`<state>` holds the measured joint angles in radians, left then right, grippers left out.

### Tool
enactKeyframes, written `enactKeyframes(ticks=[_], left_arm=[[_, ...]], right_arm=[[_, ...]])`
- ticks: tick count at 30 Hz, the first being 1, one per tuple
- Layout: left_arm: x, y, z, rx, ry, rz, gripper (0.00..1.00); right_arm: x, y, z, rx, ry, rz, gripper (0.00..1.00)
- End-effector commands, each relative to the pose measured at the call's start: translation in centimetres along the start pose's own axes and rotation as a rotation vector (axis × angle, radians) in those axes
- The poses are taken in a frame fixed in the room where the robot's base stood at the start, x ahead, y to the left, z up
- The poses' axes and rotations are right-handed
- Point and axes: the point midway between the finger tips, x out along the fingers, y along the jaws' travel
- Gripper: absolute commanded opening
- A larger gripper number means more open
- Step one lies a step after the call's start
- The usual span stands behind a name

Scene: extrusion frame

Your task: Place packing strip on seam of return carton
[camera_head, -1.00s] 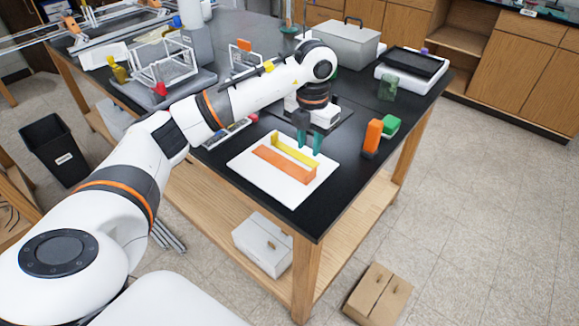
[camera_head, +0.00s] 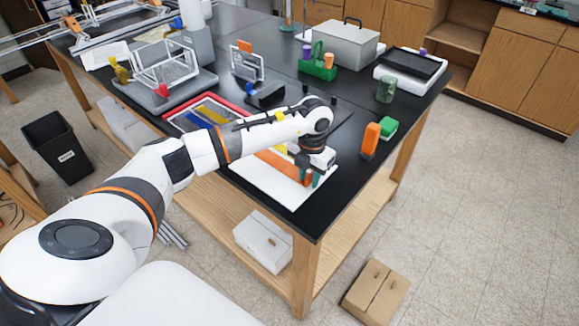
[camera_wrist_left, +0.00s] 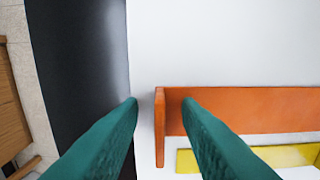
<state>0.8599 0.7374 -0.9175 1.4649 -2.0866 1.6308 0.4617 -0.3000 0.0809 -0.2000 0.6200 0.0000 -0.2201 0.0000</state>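A long orange strip (camera_head: 270,160) lies on a white board (camera_head: 262,180) at the table's front corner; the wrist view shows its raised end (camera_wrist_left: 160,128). A yellow strip (camera_head: 281,147) lies beside it, mostly hidden by my arm. I cannot tell which is the packing strip. My left gripper (camera_head: 307,179) points down over the board's right part. In the wrist view its green fingertips (camera_wrist_left: 158,101) are apart, one on each side of the orange end, with nothing gripped. A brown carton (camera_head: 376,291) with a seam along its top stands on the floor. My right gripper is not in view.
An orange block (camera_head: 370,138) and a green block (camera_head: 389,128) stand right of the board. A green holder (camera_head: 318,68), grey case (camera_head: 338,45) and wire racks stand farther back. A white box (camera_head: 263,241) sits on the lower shelf.

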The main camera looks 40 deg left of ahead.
Motion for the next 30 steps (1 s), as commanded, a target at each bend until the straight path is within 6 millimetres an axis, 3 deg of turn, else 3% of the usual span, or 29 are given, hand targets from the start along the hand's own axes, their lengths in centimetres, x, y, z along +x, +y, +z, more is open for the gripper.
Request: enactKeyframes(ticks=[2, 7, 8, 20, 30], left_arm=[[0.0, 0.0, 0.0, 0.000, 0.000, 0.000, 0.29], [0.0, 0.0, 0.0, 0.000, 0.000, 0.000, 0.01], [0.0, 0.0, 0.0, 0.000, 0.000, 0.000, 0.00], [-0.6, 0.0, -0.1, 0.000, 0.001, -0.001, 0.00], [-6.8, 0.0, -0.1, -0.001, 0.005, 0.000, 0.00]], right_arm=[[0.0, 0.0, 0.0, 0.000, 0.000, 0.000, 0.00], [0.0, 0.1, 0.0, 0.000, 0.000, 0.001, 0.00], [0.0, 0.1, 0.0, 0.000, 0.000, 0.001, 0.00], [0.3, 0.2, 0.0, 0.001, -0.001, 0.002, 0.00], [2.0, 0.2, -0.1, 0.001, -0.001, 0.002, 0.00]])
